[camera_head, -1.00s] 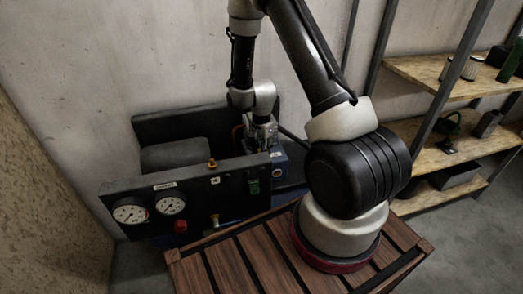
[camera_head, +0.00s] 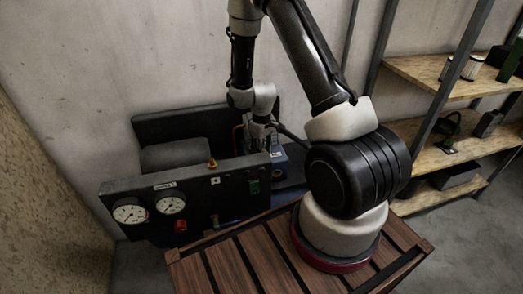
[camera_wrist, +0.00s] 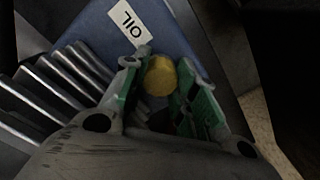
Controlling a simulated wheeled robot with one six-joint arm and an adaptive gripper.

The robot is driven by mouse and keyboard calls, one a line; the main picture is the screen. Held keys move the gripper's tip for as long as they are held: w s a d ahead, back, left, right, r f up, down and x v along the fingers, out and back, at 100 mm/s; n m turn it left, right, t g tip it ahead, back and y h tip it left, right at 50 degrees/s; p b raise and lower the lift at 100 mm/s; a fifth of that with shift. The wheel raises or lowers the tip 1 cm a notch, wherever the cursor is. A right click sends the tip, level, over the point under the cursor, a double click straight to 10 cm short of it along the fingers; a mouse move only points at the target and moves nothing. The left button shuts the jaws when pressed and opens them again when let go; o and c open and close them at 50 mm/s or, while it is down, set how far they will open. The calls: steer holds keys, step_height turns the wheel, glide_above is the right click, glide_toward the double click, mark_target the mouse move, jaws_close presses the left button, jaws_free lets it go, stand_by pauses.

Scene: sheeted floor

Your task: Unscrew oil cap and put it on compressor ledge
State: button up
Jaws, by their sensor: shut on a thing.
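The oil cap (camera_wrist: 161,76) is a round yellow cap between the green-padded fingers of my gripper (camera_wrist: 158,88) in the wrist view. My gripper is shut on it. Behind the cap is a blue block with a white OIL label (camera_wrist: 130,22). The wrist view does not show clearly whether the cap is still seated on the block. In the head view, my gripper (camera_head: 258,143) is low behind the compressor's front panel, and the cap is hidden. The compressor (camera_head: 190,185) has a dark front panel with a flat top edge and a blue part at its right.
Metal cooling fins (camera_wrist: 50,95) lie left of the gripper in the wrist view. The panel carries two gauges (camera_head: 130,213), a red knob (camera_head: 181,226) and a brass fitting on top (camera_head: 213,163). A shelf (camera_head: 440,140) with parts stands at the right. A slatted wooden pallet (camera_head: 240,262) is in front.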

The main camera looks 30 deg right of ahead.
steer(key=o, duration=1.1)
steer(key=shift+c, duration=0.6)
steer(key=m, duration=1.9)
